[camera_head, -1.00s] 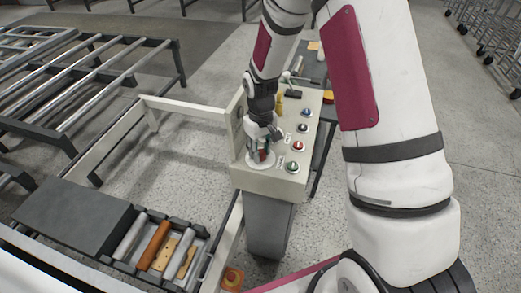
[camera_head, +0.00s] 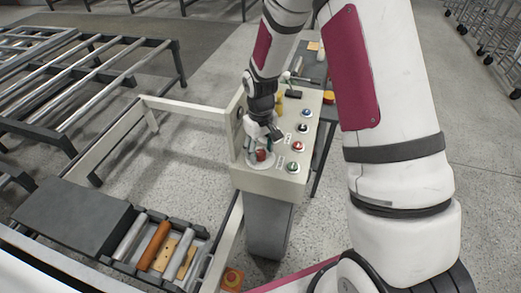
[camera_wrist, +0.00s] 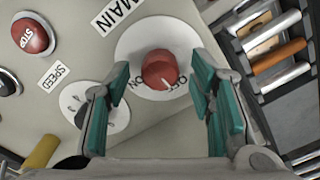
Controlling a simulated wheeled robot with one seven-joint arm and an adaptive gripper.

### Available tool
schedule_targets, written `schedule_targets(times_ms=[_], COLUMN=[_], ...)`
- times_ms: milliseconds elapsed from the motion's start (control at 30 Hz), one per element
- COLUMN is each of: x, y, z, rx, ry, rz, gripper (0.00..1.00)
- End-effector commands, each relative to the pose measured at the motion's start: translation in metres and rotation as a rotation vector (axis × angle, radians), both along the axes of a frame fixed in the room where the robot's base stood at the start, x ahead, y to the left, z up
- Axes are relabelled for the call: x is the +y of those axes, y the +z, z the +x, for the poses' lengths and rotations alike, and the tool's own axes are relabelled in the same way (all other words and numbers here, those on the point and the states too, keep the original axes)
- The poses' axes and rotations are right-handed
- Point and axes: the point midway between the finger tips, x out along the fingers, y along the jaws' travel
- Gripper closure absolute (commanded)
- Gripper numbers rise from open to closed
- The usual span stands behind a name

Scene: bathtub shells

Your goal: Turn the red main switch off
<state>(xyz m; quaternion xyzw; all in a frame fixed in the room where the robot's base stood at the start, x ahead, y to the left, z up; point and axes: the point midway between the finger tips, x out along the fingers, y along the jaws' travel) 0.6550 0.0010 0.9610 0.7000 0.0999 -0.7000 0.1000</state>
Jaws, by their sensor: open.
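The red main switch (camera_wrist: 160,70) is a round knob on a white dial plate (camera_wrist: 128,45) marked ON and OFF, beside a MAIN label. Its white pointer mark faces the lower right in the wrist view, close to the OFF lettering. In the head view the red knob (camera_head: 261,155) sits at the near left corner of the control panel. My gripper (camera_wrist: 160,78) is open, with one teal-padded finger on each side of the knob in the picture and visible gaps to it. In the head view my gripper (camera_head: 262,141) is just above and behind the knob.
The panel (camera_head: 262,181) also carries several coloured buttons, including a red STOP button (camera_wrist: 30,36), and a SPEED dial (camera_wrist: 110,112). A yellow handle (camera_wrist: 41,153) stands nearby.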

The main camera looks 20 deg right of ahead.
Motion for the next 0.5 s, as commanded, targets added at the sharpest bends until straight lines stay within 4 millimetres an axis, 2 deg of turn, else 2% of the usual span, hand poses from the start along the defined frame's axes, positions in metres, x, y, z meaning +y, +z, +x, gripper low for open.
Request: schedule_targets(times_ms=[167, 500], x=[0.0, 0.0], y=[0.025, 0.092], z=[0.001, 0.001], rx=[-0.005, -0.005], ry=[-0.001, 0.0], rz=[0.0, -0.001], gripper=[0.51, 0.51])
